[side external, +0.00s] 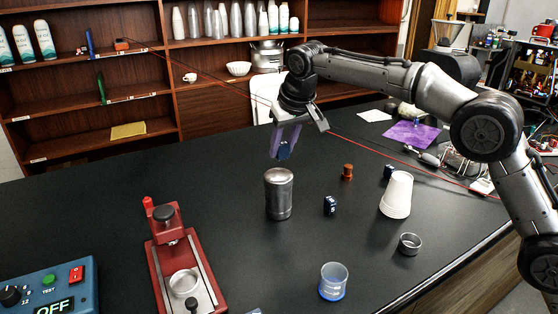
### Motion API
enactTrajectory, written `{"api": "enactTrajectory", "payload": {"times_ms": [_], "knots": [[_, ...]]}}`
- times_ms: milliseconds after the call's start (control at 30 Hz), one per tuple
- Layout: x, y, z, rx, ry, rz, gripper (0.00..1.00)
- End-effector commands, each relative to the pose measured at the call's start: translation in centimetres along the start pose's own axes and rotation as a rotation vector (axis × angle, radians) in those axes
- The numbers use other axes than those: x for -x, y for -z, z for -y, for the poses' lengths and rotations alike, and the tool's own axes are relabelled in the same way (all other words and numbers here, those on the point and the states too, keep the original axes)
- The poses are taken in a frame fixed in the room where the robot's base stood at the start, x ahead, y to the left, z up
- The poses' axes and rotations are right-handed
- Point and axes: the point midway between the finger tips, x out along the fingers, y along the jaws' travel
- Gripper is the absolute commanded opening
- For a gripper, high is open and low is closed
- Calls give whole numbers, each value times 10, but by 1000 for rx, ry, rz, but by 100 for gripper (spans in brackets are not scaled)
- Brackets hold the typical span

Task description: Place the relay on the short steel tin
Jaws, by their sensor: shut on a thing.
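My gripper (286,148) is shut on a small dark blue block, which looks like the relay (284,152). The fingers partly cover it. It hangs above and slightly right of a tall lidded steel canister (279,195), with a gap between them. The short steel tin (410,244) is a low, round, open-looking metal piece on the black counter at the right. It stands well apart from my gripper, in front of a white cup stack (397,195).
A clear blue-based cup (333,281) is at the front. A red press (180,260) and a blue control box (50,287) stand left.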

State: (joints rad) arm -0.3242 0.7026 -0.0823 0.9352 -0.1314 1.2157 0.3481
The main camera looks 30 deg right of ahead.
Motion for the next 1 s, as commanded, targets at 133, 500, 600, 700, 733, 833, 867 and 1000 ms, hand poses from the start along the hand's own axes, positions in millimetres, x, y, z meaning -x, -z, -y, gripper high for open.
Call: {"api": "enactTrajectory", "payload": {"times_ms": [133, 500, 600, 700, 733, 833, 867, 1000], "knots": [[-10, 3, 2, -1, 0, 0, 0], [-45, -6, 3, 0, 1, -2, 0], [-45, -6, 3, 0, 1, -2, 0], [-45, -6, 3, 0, 1, -2, 0], [-45, -6, 3, 0, 1, -1, 0], [-48, -8, 3, 0, 0, 0, 0], [-48, -8, 3, 0, 0, 1, 38], [-48, -8, 3, 0, 0, 0, 64]]}}
